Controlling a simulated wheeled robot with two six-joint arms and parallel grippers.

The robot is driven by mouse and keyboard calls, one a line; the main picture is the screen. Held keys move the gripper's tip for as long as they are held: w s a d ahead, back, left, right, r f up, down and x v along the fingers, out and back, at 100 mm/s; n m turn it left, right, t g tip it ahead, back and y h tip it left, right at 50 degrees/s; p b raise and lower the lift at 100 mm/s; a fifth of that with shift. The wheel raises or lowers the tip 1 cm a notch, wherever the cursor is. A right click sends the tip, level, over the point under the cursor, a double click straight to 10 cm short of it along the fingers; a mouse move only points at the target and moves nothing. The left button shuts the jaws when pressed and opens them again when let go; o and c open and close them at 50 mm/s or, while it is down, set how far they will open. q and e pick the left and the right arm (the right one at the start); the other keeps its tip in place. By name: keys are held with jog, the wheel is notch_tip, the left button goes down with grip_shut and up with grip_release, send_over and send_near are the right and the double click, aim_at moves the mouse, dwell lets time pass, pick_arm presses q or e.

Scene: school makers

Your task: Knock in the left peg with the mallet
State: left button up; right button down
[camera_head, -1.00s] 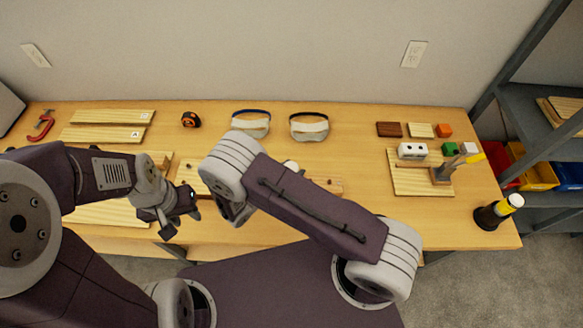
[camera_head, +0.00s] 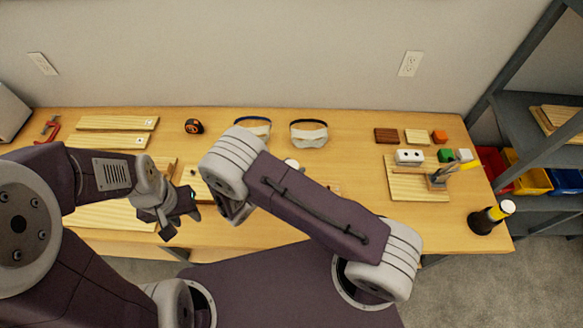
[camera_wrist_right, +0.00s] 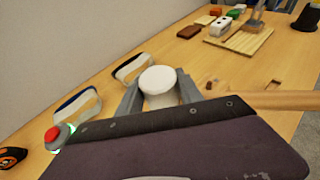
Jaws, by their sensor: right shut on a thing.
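My right gripper (camera_wrist_right: 158,80) is shut on the mallet. The mallet's round white head (camera_wrist_right: 158,82) shows between the fingers in the right wrist view, and a wooden handle (camera_wrist_right: 275,100) runs off to the right. In the head view a bit of white (camera_head: 291,163) shows behind my right arm, which hides the gripper. The peg board (camera_head: 203,188) lies on the table, mostly covered by that arm. A small dark peg (camera_head: 193,172) shows near its left end; the board's right part is mostly hidden. My left gripper (camera_head: 181,212) is open and empty, left of the board near the front edge.
Two goggles (camera_head: 309,133) and a tape measure (camera_head: 194,126) lie behind the board. Light planks (camera_head: 115,123) and a red clamp (camera_head: 49,128) lie left.

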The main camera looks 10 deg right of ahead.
notch_tip(320, 180, down, 8)
jog(key=b, duration=0.7)
jog(key=shift+r, duration=0.1)
notch_tip(320, 180, up, 8)
jog(key=p, duration=0.6)
jog(key=shift+f+p, duration=0.2)
jog(key=shift+p, duration=0.1)
jog(key=shift+f, duration=0.2)
jog(key=shift+w+f+b, duration=0.1)
jog(key=shift+b, duration=0.2)
